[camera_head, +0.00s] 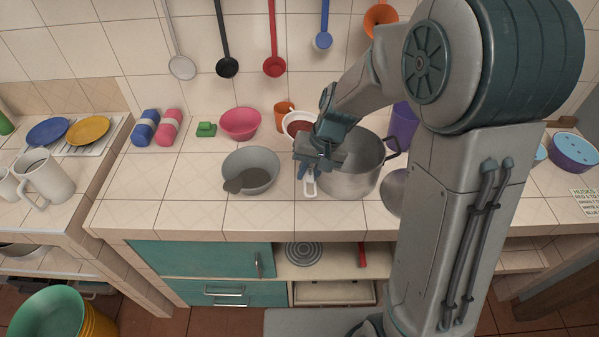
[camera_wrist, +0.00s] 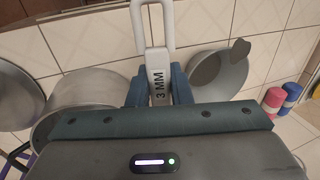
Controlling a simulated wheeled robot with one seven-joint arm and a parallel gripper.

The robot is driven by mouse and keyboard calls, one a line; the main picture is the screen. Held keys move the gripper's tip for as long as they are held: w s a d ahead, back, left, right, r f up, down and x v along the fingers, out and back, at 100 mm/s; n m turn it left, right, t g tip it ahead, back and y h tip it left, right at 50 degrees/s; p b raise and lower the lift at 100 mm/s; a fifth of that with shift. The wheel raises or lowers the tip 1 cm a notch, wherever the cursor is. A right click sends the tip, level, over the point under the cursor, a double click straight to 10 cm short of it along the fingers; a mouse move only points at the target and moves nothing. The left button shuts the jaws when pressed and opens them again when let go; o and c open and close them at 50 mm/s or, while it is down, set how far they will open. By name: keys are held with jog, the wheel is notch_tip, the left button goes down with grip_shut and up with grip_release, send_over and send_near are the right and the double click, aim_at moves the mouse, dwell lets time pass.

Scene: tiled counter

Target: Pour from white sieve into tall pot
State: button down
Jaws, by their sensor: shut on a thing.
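The white sieve (camera_head: 291,117) is behind my gripper, with a reddish-brown inside showing. Its white handle (camera_head: 310,187) comes out on the near side of my gripper. My gripper (camera_head: 312,160) is shut on this handle. In the wrist view the handle, marked "3 MM" (camera_wrist: 158,75), stands between the fingers (camera_wrist: 158,92); the sieve's bowl is out of that view. The tall pot (camera_head: 357,180) is a grey metal pot on the counter, just right of my gripper, which covers part of its left rim. It also shows in the wrist view (camera_wrist: 85,85).
A grey bowl (camera_head: 262,160) with a dark patch stands left of my gripper. An orange cup (camera_head: 284,108) and pink bowl (camera_head: 240,122) are behind. A purple container (camera_head: 405,120) stands behind the pot; a round metal piece (camera_head: 393,190) is at its right. Utensils hang on the wall.

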jog(key=d+y+b, duration=0.1)
jog(key=b, duration=0.1)
jog(key=d+y+b, duration=0.1)
jog(key=y+b, duration=0.1)
jog(key=shift+d+r+y, duration=0.3)
jog(key=shift+d, duration=0.1)
jog(key=shift+d+r+y+b, duration=0.2)
jog(key=shift+y+b, duration=0.2)
jog(key=shift+b, duration=0.5)
jog(key=shift+d+r+y+b, duration=0.25)
jog(key=shift+r+y+b, duration=0.2)
jog(key=shift+y+b, duration=0.45)
